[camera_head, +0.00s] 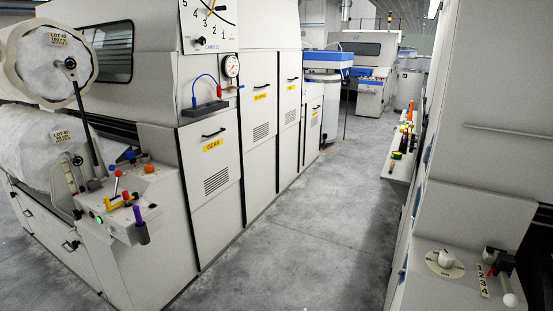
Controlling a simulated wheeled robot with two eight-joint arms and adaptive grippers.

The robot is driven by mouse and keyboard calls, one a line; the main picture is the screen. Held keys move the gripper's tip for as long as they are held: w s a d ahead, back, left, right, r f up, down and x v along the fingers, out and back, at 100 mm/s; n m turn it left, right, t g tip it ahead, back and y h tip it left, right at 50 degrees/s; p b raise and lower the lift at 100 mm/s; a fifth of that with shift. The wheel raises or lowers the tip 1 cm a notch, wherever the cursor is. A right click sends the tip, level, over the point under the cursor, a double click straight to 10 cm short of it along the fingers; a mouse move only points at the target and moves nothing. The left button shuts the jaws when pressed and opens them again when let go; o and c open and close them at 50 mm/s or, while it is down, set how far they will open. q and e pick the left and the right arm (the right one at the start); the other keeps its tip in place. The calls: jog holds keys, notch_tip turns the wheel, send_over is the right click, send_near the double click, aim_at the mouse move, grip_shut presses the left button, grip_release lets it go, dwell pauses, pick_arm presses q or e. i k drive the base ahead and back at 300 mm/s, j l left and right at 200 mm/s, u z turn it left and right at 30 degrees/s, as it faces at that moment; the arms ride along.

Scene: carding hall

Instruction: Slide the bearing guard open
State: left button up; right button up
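No part is clearly marked as the bearing guard. On the left machine, a row of pale panels with black handles faces the aisle. The nearest panel (211,165) has a yellow label reading GEAR and a vent grille. The panel behind it (260,130) and a further panel (288,120) also have yellow labels, too small to read. All these panels look closed. Neither of my grippers is in view.
A control box (125,208) with coloured levers juts out at the left, below white rolls (52,62). A right-hand machine (490,150) has a dial (445,262) and levers. A shelf (401,160) holds small items. The grey aisle floor (300,220) between is clear.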

aim_at(258, 71)
jog(key=i, duration=2.7)
